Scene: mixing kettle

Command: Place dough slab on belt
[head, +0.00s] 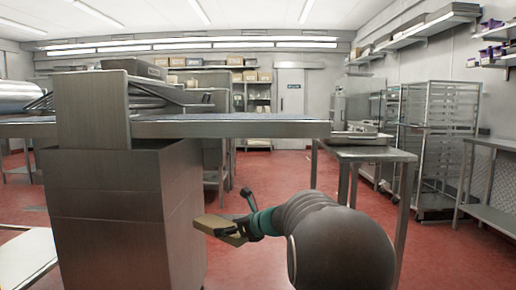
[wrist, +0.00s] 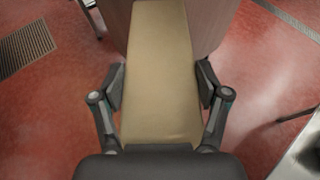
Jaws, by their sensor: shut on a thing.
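The dough slab (wrist: 160,75) is a flat tan block, long and narrow in the wrist view, lying between my two finger pads. My gripper (wrist: 160,88) is shut on its sides. In the head view the slab (head: 217,225) is held low, beside the steel cabinet body and below belt height, and my gripper (head: 243,228) is at its right end. The belt (head: 225,118) is a dark strip along the top of the steel machine. It is seen almost edge-on, so its surface is mostly hidden.
The machine's steel cabinet (head: 115,210) stands close on the left. A steel table (head: 365,153) with equipment on it stands right of the belt's end. A wire rack (head: 440,140) and side bench (head: 490,210) are farther right. Red floor (head: 290,168) is open behind my arm.

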